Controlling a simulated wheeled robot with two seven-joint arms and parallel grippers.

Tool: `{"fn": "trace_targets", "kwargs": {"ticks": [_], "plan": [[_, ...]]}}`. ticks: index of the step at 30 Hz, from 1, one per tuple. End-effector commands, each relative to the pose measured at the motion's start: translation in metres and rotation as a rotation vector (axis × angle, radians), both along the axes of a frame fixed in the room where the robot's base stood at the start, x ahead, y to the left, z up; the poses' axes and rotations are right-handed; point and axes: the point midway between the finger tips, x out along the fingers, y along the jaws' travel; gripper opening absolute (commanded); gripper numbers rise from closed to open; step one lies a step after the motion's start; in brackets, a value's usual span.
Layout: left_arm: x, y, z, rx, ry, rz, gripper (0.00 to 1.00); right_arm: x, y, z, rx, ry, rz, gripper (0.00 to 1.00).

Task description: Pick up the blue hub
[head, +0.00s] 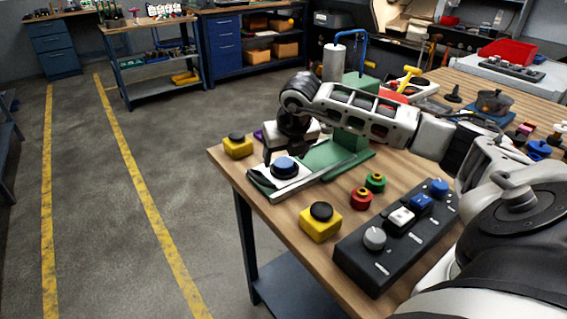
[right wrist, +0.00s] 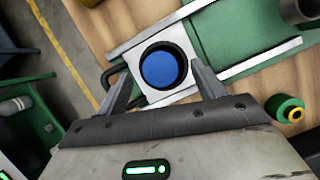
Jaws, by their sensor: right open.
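The blue hub (head: 284,163) appears as a round blue-topped piece with a dark rim, on a white plate at the front end of a green fixture (head: 333,156). In the right wrist view the hub (right wrist: 160,68) lies between the two fingers of my right gripper (right wrist: 160,78), with visible space on either side. In the head view my right gripper (head: 283,150) is above the hub, fingers pointing down, open and empty. Whether the fingertips reach down to the hub's height is hard to tell. My left gripper is not in view.
Yellow boxes with black buttons stand left (head: 238,148) and in front (head: 320,223). Red (head: 361,199) and green (head: 376,182) spools and a black control box (head: 385,245) are on the right. The wooden table's (head: 225,165) left edge is close to the fixture.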

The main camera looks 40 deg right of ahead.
Motion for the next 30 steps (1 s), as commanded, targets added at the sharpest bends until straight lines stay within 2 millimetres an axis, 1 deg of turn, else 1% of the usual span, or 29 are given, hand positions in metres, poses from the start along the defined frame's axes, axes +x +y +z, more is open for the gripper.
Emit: {"fn": "trace_targets", "kwargs": {"ticks": [1,4,11,12,14,15,18,26,30], "plan": [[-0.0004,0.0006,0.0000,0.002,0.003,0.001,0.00,0.0016,-0.0008,-0.0062,0.001,0.004,-0.001,0.69],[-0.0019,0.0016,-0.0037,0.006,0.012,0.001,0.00,0.0046,-0.0023,-0.0134,-0.001,0.001,-0.002,0.69],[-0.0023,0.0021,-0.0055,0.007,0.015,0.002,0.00,0.0053,-0.0024,-0.0153,-0.001,0.000,0.000,0.69],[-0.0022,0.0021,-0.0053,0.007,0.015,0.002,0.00,0.0053,-0.0025,-0.0153,-0.001,0.000,0.000,0.63],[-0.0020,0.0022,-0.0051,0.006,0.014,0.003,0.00,0.0052,-0.0025,-0.0153,-0.001,0.000,0.000,0.46],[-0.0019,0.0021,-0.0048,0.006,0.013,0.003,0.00,0.0052,-0.0025,-0.0152,-0.001,0.000,0.000,0.35],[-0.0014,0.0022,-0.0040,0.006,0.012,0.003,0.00,0.0052,-0.0025,-0.0150,-0.001,0.000,0.000,0.11],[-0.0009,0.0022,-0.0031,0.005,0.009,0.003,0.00,0.0057,-0.0028,-0.0133,-0.001,-0.003,0.000,0.11],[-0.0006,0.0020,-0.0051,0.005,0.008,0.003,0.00,0.0062,-0.0029,-0.0080,-0.001,-0.005,-0.001,0.11]]}}
